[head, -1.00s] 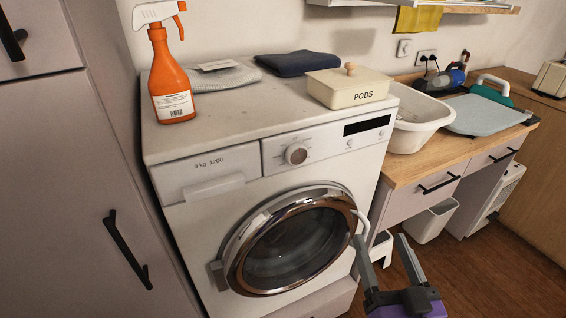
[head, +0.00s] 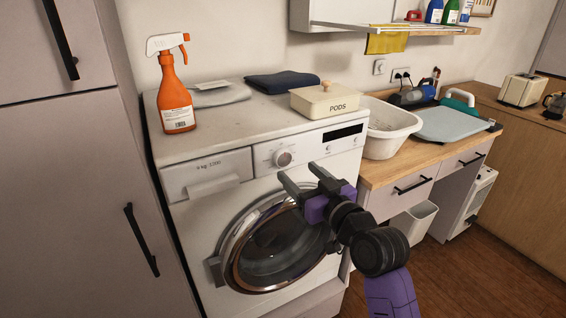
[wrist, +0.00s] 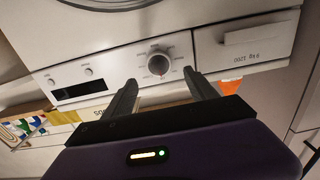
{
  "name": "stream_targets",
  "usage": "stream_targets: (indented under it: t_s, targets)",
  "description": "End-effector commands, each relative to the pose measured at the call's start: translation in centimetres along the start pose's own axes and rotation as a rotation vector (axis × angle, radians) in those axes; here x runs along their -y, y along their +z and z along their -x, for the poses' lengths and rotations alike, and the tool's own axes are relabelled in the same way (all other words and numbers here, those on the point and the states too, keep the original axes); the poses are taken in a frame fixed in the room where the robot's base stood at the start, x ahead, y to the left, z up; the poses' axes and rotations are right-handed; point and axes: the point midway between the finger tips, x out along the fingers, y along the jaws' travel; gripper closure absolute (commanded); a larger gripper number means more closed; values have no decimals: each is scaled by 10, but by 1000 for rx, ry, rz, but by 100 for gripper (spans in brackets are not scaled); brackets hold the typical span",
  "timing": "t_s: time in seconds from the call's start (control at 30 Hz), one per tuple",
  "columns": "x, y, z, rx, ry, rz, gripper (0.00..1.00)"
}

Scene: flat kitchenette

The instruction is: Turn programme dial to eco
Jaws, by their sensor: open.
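The programme dial (head: 283,158) is a round silver knob on the white front panel of the washing machine (head: 207,226). In the wrist view the dial (wrist: 158,64) appears upside down, ahead of and between my two fingers, with small marks around it and a red mark at its edge. The marks are too small to read, so I cannot tell which one is eco. My gripper (head: 301,182) is open and empty, in front of the machine and a little below and right of the dial. It also shows in the wrist view (wrist: 160,88), apart from the dial.
An orange spray bottle (head: 175,95), folded cloths (head: 282,82) and a PODS box (head: 328,101) stand on the machine. The detergent drawer (head: 206,175) is left of the dial and a dark display (head: 342,134) right. The round door (head: 233,262) is below.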

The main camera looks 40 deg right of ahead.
Motion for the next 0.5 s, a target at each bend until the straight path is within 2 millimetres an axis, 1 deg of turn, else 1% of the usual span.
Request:
stream_targets:
  t_s: [0.1, 0.3, 0.5]
  targets:
    - [-1, -3, -19, -1, 1, 1, 34]
    - [-1, -3, -49, -2, 1, 1, 34]
    - [-1, -2, -64, -2, 2, 0, 34]
